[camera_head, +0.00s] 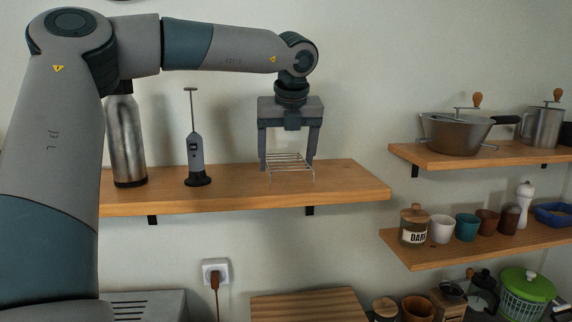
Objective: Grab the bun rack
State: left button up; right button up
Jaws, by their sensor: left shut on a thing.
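The bun rack (290,164), a small silver wire rack, stands on the left wooden shelf, towards its right end. My left gripper (288,160) comes down from above with one finger on each side of the rack. It is shut on the rack, which appears to be still at the shelf's surface. My right gripper is not in view.
On the same shelf (345,183) stand a milk frother (195,155) and a steel bottle (125,140). At the right, two shelves hold a pan (455,132), a steel pot (541,128), a labelled jar (413,228) and cups. A wooden board (308,306) lies below.

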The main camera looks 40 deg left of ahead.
aim_at(285, 161)
pick_arm(q)
jog(key=shift+r, duration=0.1)
jog(key=shift+r+b, duration=0.5)
jog(key=shift+r, duration=0.05)
notch_tip(285, 161, up, 7)
jog(key=shift+r+b, duration=0.1)
jog(key=shift+b, duration=1.15)
jog(key=shift+r, duration=0.75)
jog(key=shift+s, duration=0.1)
